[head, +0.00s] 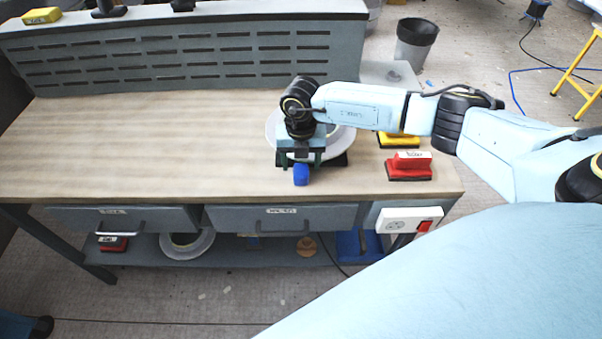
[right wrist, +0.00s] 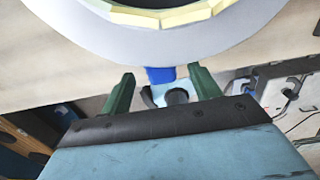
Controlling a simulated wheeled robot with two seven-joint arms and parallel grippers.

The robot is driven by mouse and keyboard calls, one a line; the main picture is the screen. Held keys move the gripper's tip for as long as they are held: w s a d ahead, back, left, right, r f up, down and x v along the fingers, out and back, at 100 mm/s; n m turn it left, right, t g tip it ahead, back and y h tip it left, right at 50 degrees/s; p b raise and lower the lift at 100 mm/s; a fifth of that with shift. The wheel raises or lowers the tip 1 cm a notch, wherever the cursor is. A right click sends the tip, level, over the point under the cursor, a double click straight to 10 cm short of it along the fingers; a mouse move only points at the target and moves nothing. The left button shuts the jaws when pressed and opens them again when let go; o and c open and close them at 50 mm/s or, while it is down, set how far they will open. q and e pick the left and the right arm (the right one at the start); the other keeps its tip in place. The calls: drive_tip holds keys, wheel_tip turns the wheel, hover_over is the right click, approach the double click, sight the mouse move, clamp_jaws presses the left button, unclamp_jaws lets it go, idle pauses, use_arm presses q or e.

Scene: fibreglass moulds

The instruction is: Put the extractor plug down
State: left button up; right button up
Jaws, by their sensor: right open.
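The extractor plug, which I take to be the small blue piece (head: 301,174), is on the front part of the wooden bench top, just in front of my right gripper (head: 302,162). In the right wrist view a blue piece (right wrist: 160,75) shows between and slightly beyond the green fingertips of the right gripper (right wrist: 162,82), with gaps on both sides. The right gripper is open and points down toward the bench's front edge. The piece's underside is hidden, so its contact with the bench is hard to tell. My left gripper is not in view.
A pale round mould (head: 347,142) lies behind and under the right gripper; its yellow-lined ring (right wrist: 215,25) shows close. Red (head: 408,172) and yellow-black blocks stand at right. A white socket box with a red switch (head: 400,221) is on the bench front. The left bench top (head: 130,150) is clear.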

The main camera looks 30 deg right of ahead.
sight(301, 169)
wheel_tip(301, 169, down, 4)
drive_tip(key=shift+f, duration=0.1)
drive_tip(key=c, duration=1.1)
